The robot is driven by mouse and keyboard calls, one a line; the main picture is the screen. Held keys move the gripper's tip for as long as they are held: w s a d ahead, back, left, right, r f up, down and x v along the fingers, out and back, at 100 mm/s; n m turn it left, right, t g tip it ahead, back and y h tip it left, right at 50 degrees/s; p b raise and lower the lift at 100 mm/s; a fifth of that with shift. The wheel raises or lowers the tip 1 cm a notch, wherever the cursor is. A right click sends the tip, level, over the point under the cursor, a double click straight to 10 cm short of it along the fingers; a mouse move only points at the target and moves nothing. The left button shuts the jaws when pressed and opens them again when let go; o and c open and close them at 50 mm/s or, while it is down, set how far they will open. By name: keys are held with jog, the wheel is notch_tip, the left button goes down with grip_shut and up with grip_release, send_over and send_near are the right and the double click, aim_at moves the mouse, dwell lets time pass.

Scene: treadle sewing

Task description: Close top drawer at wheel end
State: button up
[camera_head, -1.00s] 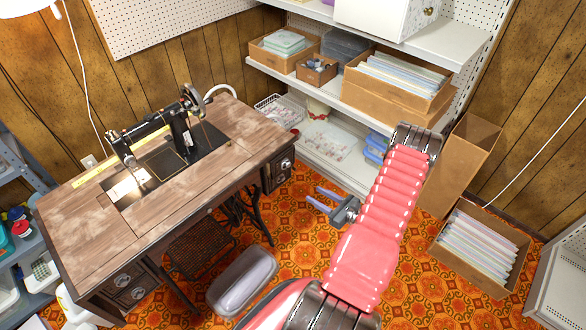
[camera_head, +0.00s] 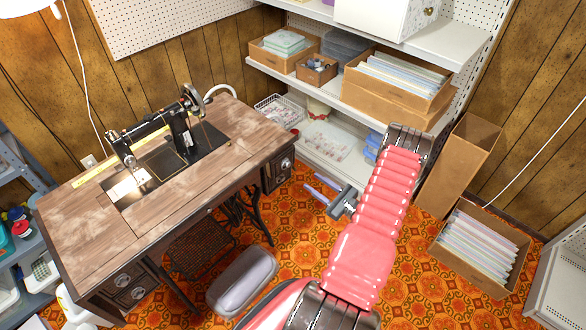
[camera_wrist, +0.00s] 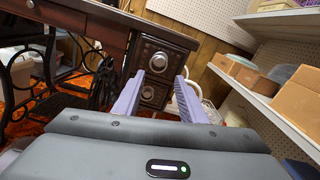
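The dark wooden sewing table (camera_head: 190,210) carries a black treadle machine with its hand wheel (camera_head: 191,97) at the right end. Below that end is a drawer stack (camera_head: 279,169), also in the wrist view. There the top drawer (camera_wrist: 167,47) has a dark carved front with a round metal knob and seems to stand forward of the lower drawer (camera_wrist: 150,93). How far out it is I cannot tell. My gripper (camera_head: 315,187) is open and empty, to the lower right of the stack. In the wrist view its fingers (camera_wrist: 161,75) point at the drawer fronts, apparently without touching.
White shelves (camera_head: 335,170) with boxes stand behind and right of the table. A tall cardboard box (camera_head: 458,165) and an open box of papers (camera_head: 482,250) are on the floor at right. A grey rounded object (camera_head: 242,281) lies before the treadle. Patterned floor is clear around my gripper.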

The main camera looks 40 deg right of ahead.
aim_at(289, 166)
jog(key=w, duration=1.2)
jog(key=shift+a, duration=0.2)
jog(key=shift+c, duration=0.5)
jog(key=shift+a, duration=0.1)
grip_shut()
